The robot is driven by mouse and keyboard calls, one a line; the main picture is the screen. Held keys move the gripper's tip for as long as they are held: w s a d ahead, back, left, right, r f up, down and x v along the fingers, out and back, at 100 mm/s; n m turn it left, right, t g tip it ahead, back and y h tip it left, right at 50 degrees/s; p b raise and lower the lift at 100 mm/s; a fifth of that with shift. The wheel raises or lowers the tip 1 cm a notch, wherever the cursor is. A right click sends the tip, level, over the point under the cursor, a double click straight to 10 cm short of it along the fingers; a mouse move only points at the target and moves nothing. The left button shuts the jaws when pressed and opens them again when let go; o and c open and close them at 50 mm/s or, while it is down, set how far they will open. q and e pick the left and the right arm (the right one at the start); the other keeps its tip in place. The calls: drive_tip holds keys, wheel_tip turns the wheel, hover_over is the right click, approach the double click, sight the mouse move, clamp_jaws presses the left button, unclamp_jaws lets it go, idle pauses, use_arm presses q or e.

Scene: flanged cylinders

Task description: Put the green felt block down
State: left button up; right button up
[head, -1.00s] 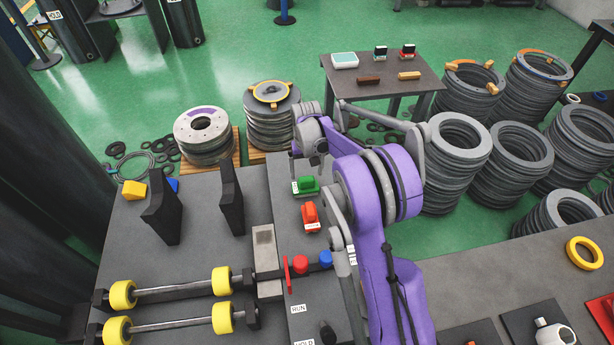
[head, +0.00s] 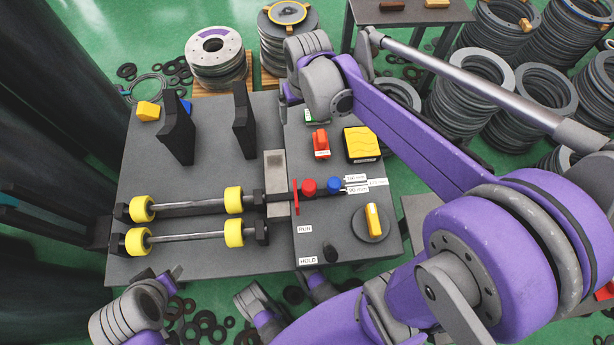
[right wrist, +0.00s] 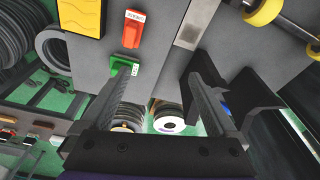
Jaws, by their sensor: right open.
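The green felt block (right wrist: 123,66) sits on the dark bench top near its edge, with a pale label, close to a red block (right wrist: 132,30). In the head view only a sliver of the green block (head: 308,115) shows; my right arm covers most of it. My right gripper (right wrist: 160,70) is open and empty in the right wrist view. Its left fingertip overlaps the green block's lower edge; I cannot tell if they touch.
The red block (head: 320,143) and a yellow box (head: 361,145) stand on the bench. Two upright black plates (head: 243,120) and rollers with yellow wheels (head: 234,200) are on the left. A yellow-handled knob (head: 373,218) is in front. Ring stacks (head: 216,58) stand behind the bench.

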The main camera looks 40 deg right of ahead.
drive_tip(key=s+a+f+n+t, duration=0.1)
drive_tip(key=s+a+f, duration=0.1)
drive_tip(key=s+a, duration=0.2)
drive_tip(key=s+a+f+n+t, duration=0.1)
drive_tip(key=s+a, duration=0.4)
drive_tip(key=s, duration=0.6)
drive_tip(key=shift+f+n+t, duration=0.3)
drive_tip(key=shift+f+n, duration=0.1)
drive_tip(key=shift+n, duration=0.1)
drive_tip(key=shift+s+a, duration=0.1)
drive_tip(key=shift+s, duration=0.1)
